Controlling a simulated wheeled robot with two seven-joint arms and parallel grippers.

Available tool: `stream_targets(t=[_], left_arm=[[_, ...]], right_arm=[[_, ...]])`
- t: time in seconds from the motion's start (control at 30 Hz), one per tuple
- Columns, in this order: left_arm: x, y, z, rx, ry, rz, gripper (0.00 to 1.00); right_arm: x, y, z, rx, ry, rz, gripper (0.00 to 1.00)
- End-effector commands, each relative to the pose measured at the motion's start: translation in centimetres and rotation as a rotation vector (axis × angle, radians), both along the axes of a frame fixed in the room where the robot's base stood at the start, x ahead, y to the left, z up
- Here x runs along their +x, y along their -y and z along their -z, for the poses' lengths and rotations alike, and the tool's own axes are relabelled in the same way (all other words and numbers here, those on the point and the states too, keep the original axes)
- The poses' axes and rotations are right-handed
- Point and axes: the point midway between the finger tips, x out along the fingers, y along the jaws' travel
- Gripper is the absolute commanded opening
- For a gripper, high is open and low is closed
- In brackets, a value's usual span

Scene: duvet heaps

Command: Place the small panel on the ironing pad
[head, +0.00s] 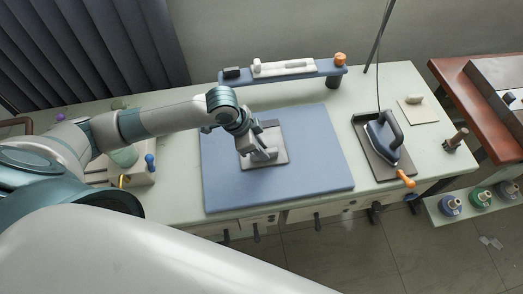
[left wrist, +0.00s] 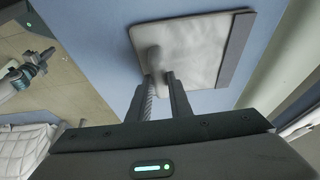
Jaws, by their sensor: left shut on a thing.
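The small panel (head: 279,153) is a light grey, roughly square piece with a dark strip along its far edge. It is over the middle of the blue ironing pad (head: 315,180); I cannot tell whether it rests flat on it or is slightly above. My left gripper (head: 266,155) is shut on the panel near its front side. In the left wrist view the panel (left wrist: 200,45) shows a raised lump at the fingertips (left wrist: 160,77), and the blue pad (left wrist: 95,35) lies behind. What looks like my right gripper (left wrist: 42,58) shows small at the left of that view, its jaws unclear.
An iron (head: 382,133) stands on a dark rest right of the pad. A blue raised board (head: 330,68) with a white piece spans the back. A cream block (head: 140,177) with a blue knob is at left.

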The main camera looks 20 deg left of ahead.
Motion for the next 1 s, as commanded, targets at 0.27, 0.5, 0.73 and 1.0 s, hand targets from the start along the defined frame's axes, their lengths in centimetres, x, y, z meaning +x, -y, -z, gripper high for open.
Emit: stream_targets(t=[0.27,0.5,0.73,1.0], left_arm=[[0.0,0.0,0.1,0.0,0.0,0.0,0.0],[0.0,0.0,0.2,-0.001,-0.001,0.0,0.37],[0.0,0.0,0.1,0.0,0.0,0.0,0.37],[-0.2,-0.5,-1.4,0.0,0.003,0.0,0.37]], right_arm=[[0.0,0.1,-0.1,-0.001,0.0,0.0,0.0],[0.0,0.1,-0.1,-0.001,-0.001,0.0,0.0],[0.0,0.1,-0.1,-0.001,0.0,0.0,0.0],[0.0,0.1,0.3,-0.001,0.0,0.0,0.0]])
